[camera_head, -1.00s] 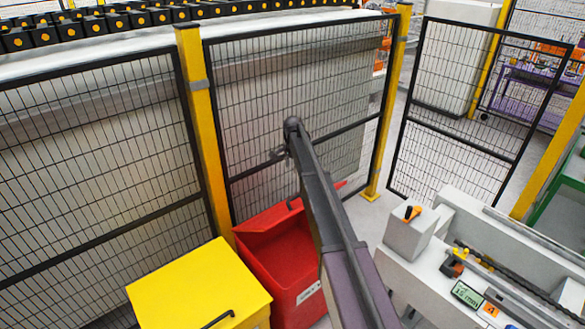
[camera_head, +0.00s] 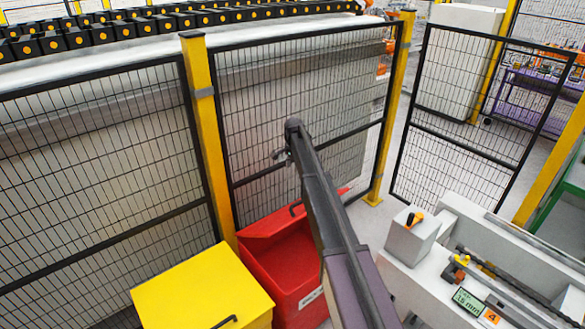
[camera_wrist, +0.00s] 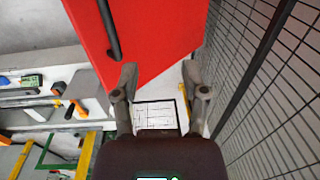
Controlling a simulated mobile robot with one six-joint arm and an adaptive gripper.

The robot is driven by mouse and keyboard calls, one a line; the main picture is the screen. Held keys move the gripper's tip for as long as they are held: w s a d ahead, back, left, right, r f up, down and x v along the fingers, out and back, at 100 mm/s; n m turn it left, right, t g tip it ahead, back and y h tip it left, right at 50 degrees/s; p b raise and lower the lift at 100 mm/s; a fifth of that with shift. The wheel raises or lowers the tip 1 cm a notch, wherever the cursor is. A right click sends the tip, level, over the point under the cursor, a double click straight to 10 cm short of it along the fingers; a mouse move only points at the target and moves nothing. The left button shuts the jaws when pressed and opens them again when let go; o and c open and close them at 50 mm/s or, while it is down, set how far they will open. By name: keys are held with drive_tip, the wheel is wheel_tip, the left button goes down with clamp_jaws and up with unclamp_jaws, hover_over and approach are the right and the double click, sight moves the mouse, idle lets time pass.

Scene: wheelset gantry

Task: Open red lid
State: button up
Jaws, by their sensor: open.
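The red bin (camera_head: 299,272) stands by the mesh fence, and its inside shows from above. Its red lid (camera_head: 262,229) is raised and tilted back towards the fence, with a dark bar handle at its upper edge. In the wrist view the red lid (camera_wrist: 150,30) fills the upper middle, with its black handle (camera_wrist: 110,32) left of centre. My gripper (camera_wrist: 160,76) is open, with nothing between its fingers; the red panel shows beyond the fingertips. In the head view my gripper (camera_head: 283,154) is above the lid, partly hidden by my arm.
A yellow bin (camera_head: 205,290) with its lid shut stands left of the red bin. Mesh fence (camera_head: 300,110) with yellow posts (camera_head: 205,130) runs close behind. A white bench (camera_head: 410,280) with tools and a small display stands at the right. Floor is clear between fence and bench.

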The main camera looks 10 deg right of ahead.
drive_tip(key=c, duration=0.5)
drive_tip(key=shift+s+d+f+b, duration=0.1)
drive_tip(key=shift+s+f+b, duration=0.15)
drive_tip(key=shift+f+b, duration=0.05)
clamp_jaws()
drive_tip(key=s+d+f+m+t+y+b, duration=0.3)
drive_tip(key=s+d+f+m+t+b, duration=0.1)
drive_tip(key=s+m+b, duration=0.4)
drive_tip(key=s+d+f+m+t+y+b, duration=0.2)
drive_tip(key=s+d+m+t+b, duration=0.3)
drive_tip(key=s+m+b, duration=0.3)
drive_tip(key=shift+d+f+m+t+y+b, duration=0.35)
drive_tip(key=shift+f+m+b, duration=0.2)
drive_tip(key=shift+f+m, duration=0.4)
drive_tip(key=shift+a, duration=0.15)
